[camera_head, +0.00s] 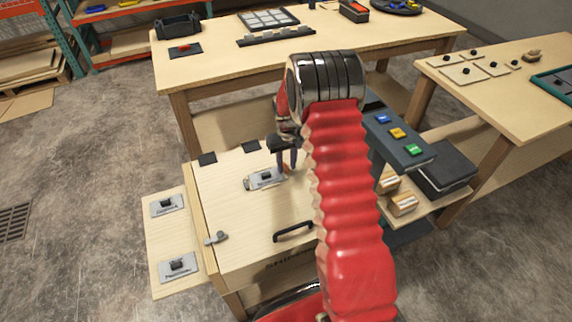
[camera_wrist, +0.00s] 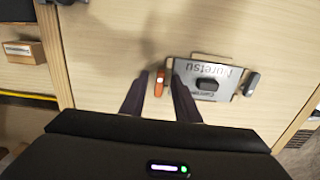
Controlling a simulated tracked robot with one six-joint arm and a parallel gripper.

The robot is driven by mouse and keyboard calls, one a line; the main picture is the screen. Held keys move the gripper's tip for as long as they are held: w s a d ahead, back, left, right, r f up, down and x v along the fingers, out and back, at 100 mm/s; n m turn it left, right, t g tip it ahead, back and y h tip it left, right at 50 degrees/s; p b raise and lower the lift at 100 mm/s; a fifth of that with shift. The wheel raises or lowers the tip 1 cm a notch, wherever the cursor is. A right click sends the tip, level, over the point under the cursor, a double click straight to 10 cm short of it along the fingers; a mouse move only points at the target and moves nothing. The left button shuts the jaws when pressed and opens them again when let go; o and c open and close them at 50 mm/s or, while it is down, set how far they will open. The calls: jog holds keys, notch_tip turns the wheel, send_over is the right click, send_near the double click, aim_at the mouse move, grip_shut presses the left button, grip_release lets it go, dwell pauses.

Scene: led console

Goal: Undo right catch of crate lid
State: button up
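The crate lid (camera_head: 235,205) is pale wood, closed flat, with a black handle (camera_head: 293,232) at the front. A grey catch (camera_head: 215,238) sits at its front left; my red arm hides the front right, so no catch shows there. A metal label plate (camera_head: 265,178) lies on the lid, also seen in the wrist view (camera_wrist: 225,77). A small orange piece (camera_wrist: 159,83) stands beside the plate in the wrist view, and a grey piece (camera_wrist: 251,83) at its other end. My gripper (camera_head: 288,158) is low over the lid, its open fingers (camera_wrist: 160,78) either side of the orange piece.
A side board with two labelled plates (camera_head: 167,206) lies left of the crate. A dark panel with coloured buttons (camera_head: 397,133) and wooden blocks (camera_head: 402,205) are at the right. A workbench (camera_head: 220,65) stands behind. Bare floor is at the left.

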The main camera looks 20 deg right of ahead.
aim_at(288, 176)
notch_tip(288, 176, up, 14)
jog(key=shift+f, duration=0.15)
dwell(0.7)
dwell(0.4)
jog(key=s+a+r+t, duration=0.2)
jog(key=s+a+r, duration=0.2)
jog(key=s, duration=0.7)
jog(key=s+a+r+t, duration=0.1)
jog(key=s+a+r, duration=0.4)
jog(key=s+r, duration=0.4)
jog(key=s+a+r+t, duration=0.2)
jog(key=s+a+r, duration=0.2)
jog(key=s, duration=0.9)
jog(key=shift+a+r+t, duration=0.3)
jog(key=shift+r, duration=1.35)
